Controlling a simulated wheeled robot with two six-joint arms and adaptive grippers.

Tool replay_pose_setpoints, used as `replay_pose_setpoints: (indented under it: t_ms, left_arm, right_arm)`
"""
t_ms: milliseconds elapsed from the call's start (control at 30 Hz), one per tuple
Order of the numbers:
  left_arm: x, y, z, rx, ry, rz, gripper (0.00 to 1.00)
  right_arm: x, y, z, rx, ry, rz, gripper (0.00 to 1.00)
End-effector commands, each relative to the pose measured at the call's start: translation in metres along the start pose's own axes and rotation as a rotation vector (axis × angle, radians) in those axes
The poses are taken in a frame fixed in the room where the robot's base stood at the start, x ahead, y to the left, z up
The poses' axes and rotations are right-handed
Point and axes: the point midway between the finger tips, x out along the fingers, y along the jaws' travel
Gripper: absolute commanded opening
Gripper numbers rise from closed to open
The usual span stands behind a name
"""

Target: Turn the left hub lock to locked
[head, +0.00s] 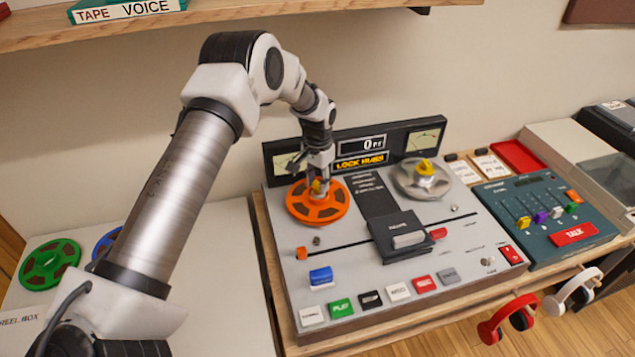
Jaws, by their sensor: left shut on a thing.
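The tape machine (340,285) stands on the wooden table, with an orange reel (334,212) on its left hub and a grey reel (405,180) on its right hub. The left hub lock (317,187) is a small yellow knob at the middle of the orange reel, mostly hidden by my gripper. My left gripper (318,182) points down over the orange reel and is shut on this knob. The right hub lock (425,168) is a yellow knob on the grey reel. The display at the back reads "LOCK HUBS". My right gripper is not in view.
A green reel (50,264) and a blue reel (106,243) lie on the white surface at the left. A mixer (545,212) with faders stands at the right. Red headphones (508,318) and white headphones (573,290) hang at the front edge. A shelf (230,18) is above.

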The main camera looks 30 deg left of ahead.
Motion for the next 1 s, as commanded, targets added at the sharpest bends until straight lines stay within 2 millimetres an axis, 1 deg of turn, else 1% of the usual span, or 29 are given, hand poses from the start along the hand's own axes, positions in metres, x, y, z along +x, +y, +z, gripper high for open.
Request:
replay_pose_setpoints:
  t_ms: [33,300,500,700,1000]
  left_arm:
    - [0.0045,0.0009,0.0019,0.043,-0.006,0.002,0.0]
    - [0.0049,0.0013,0.0024,0.291,-0.008,0.004,0.0]
    - [0.0048,0.0015,0.0026,0.44,-0.008,0.005,0.0]
    - [0.0046,0.0017,0.0028,0.54,-0.008,0.006,0.01]
    - [0.0044,0.002,0.0029,0.597,-0.008,0.007,0.01]
  right_arm:
    - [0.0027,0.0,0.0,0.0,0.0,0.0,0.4]
    - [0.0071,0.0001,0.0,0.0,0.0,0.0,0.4]
    - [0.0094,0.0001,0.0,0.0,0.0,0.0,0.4]
    - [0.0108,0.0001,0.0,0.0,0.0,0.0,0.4]
    - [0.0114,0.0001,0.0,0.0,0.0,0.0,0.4]
